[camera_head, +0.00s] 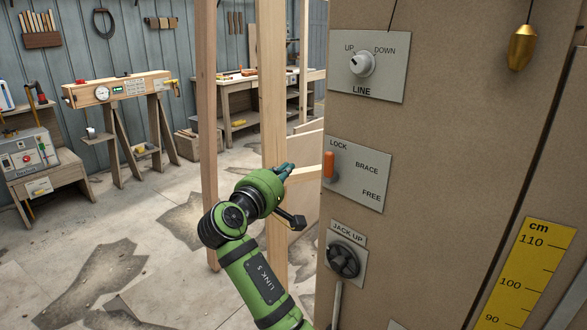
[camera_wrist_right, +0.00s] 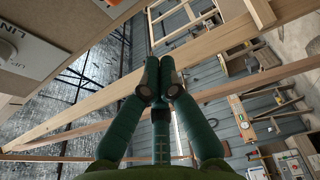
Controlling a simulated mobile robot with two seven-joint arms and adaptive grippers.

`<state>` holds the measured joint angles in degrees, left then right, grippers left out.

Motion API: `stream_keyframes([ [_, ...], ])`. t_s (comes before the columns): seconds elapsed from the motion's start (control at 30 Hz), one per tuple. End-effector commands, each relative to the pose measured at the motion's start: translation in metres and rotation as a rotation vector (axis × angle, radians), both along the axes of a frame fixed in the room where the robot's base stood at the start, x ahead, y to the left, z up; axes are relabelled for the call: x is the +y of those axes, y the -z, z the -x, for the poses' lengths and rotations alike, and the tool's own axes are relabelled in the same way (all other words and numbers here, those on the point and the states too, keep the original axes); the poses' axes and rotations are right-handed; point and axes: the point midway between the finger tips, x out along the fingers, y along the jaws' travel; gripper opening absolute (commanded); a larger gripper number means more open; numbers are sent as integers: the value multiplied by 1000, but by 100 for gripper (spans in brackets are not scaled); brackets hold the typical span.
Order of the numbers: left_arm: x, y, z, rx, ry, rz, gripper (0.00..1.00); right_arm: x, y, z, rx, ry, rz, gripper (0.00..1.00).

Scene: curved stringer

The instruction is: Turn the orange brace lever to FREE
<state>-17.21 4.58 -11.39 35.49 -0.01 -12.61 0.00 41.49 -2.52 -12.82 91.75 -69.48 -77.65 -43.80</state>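The orange brace lever (camera_head: 328,164) stands upright at the left of the brace plate (camera_head: 356,186), beside the word LOCK. FREE is printed at the plate's lower right. My right gripper (camera_head: 287,169) is left of the lever, apart from it, in front of a wooden post. In the right wrist view its dark green fingers (camera_wrist_right: 160,82) come together at the tips with nothing held between them. My left gripper is not in view.
The plates are on a brown panel (camera_head: 440,130). The LINE knob (camera_head: 362,63) is above the brace plate, and the black JACK UP knob (camera_head: 343,260) is below it. A brass plumb bob (camera_head: 522,46) hangs at upper right. Wooden posts (camera_head: 207,120) stand left of the panel.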

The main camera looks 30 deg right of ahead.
Motion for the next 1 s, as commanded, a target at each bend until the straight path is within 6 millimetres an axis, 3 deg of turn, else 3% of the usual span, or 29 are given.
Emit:
stream_keyframes([
  [0.43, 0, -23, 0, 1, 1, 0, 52, -69, -3, -46, 2, 2, 1, 0],
  [0.77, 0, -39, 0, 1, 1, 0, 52, -77, -1, -15, 0, 0, 0, 0],
  [1.0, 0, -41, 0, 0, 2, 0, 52, -78, 0, -7, 1, 0, -1, 0],
])
